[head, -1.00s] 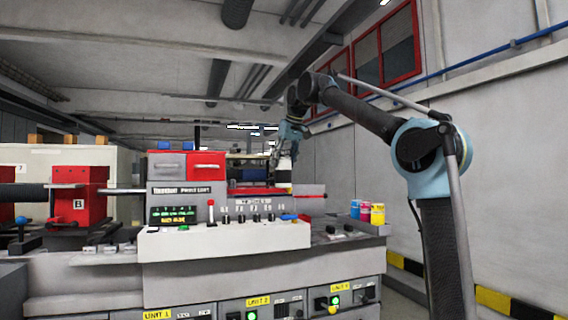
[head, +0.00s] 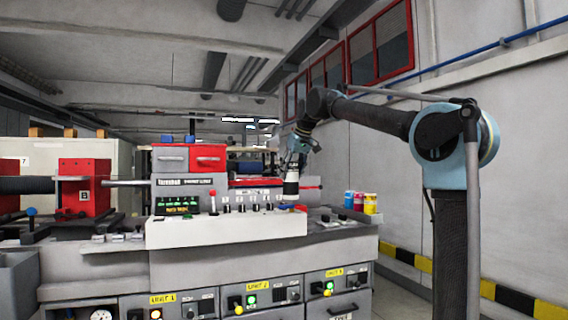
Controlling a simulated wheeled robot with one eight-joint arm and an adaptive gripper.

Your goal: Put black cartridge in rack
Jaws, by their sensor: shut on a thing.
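My gripper (head: 294,161) is shut on the black cartridge (head: 291,187), a small dark cylinder with a pale band. It hangs roughly upright below the fingers, in front of the machine's back part and above the right end of the pale control panel. Blue (head: 349,200), magenta (head: 358,201) and yellow (head: 370,204) cartridges stand in a row on the machine's right end, to the right of my gripper. The rack itself is too small to make out; I cannot tell whether there is a free slot beside them.
The control panel (head: 225,230) with levers and knobs lies left of and below the held cartridge. A red and grey box (head: 207,158) stands behind it. Red blocks (head: 84,188) with a roller are at far left. Space above the coloured cartridges is clear.

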